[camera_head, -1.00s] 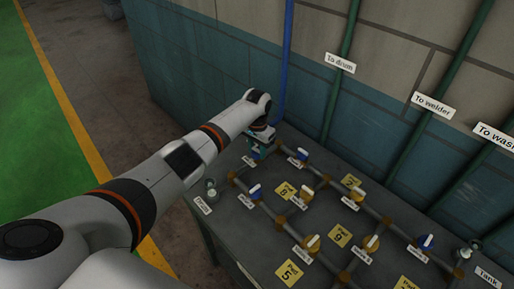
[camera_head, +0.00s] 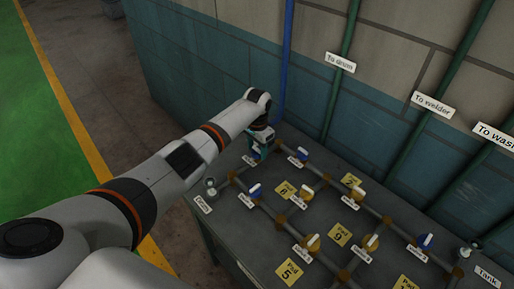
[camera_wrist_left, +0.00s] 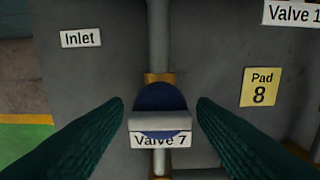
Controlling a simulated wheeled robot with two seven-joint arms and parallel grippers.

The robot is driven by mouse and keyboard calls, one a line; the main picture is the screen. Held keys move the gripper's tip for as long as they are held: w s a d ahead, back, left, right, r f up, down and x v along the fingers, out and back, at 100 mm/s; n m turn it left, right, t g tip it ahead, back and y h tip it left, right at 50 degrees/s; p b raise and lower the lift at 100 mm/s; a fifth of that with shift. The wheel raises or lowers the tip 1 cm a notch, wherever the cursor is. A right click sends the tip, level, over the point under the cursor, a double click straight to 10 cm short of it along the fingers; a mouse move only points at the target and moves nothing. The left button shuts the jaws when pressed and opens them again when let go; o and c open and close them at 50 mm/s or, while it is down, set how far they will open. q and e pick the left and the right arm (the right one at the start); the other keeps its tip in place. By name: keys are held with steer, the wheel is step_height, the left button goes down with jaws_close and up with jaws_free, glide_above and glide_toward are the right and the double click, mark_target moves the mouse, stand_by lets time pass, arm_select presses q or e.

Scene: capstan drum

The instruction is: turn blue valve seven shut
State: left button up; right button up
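Blue valve seven (camera_wrist_left: 160,97) shows in the left wrist view, with its "Valve 7" label (camera_wrist_left: 161,141) just below it. Its pale grey handle bar (camera_wrist_left: 160,121) lies crosswise to the pipe (camera_wrist_left: 158,40), which runs up and down the picture. My left gripper (camera_wrist_left: 160,106) is open, with one dark green finger on each side of the valve; a gap shows on both sides of the handle. In the head view my left gripper (camera_head: 259,152) points down at the far left end of the bench and hides the valve there. My right gripper is not in view.
The grey bench (camera_head: 235,235) carries a pipe network with several blue and orange valves. A blue valve (camera_head: 254,191) and another blue valve (camera_head: 302,153) stand near my left gripper. The yellow Pad 8 plate (camera_head: 285,190) lies flat. A wall (camera_head: 390,120) with upright pipes closes the back.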

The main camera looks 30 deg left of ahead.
mark_target(257, 149)
arm_select(q)
steer(key=shift+o, duration=0.5)
step_height(257, 149, up, 12)
steer(key=b, duration=0.2)
stand_by(0.5)
